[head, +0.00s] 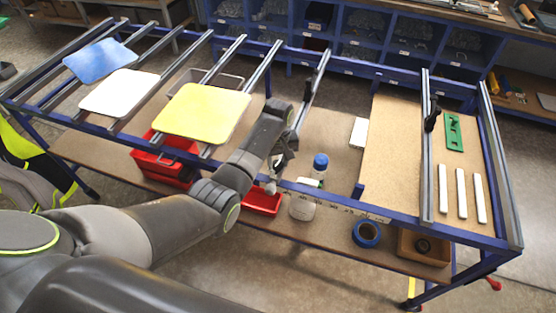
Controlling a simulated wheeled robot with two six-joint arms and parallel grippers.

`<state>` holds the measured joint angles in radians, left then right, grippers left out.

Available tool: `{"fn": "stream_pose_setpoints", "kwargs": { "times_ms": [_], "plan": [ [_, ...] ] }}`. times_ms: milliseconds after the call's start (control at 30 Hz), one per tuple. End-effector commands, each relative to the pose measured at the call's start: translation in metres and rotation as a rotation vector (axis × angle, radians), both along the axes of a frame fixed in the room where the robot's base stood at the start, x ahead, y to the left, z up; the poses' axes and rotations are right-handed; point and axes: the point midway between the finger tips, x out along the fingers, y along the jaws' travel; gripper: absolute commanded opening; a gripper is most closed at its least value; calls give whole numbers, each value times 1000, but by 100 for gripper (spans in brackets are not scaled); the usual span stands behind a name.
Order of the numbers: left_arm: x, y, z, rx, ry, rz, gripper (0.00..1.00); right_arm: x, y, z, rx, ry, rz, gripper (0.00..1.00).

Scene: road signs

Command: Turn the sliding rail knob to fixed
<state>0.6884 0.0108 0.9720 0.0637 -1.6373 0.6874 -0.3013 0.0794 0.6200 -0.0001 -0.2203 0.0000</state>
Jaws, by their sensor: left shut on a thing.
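The sliding rail (314,92) is a grey bar running across the blue table frame near the middle, with a black fitting on its far part. My left gripper (277,168) is at the near end of this rail, by the frame's front edge. It is shut on the rail knob there. The gripper and wrist hide the knob, so I cannot tell its turn position. My right gripper is not in view.
Blue, white and yellow (203,112) sign plates lie on rails at left. A blue-capped bottle (320,165) stands right of my gripper. Another rail (427,150) crosses at right, near a green piece (454,132) and white strips. Red bins (262,200) sit below.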

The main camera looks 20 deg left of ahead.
Motion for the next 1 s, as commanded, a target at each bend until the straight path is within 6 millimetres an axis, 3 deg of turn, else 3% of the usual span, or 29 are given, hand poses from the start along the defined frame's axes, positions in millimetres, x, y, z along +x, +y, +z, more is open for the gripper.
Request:
{"fn": "stream_pose_setpoints", "kwargs": {
  "times_ms": [1000],
  "plan": [
    [1, 0, 1, 2, -4, -960, 11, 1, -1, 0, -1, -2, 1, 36]
  ]
}}
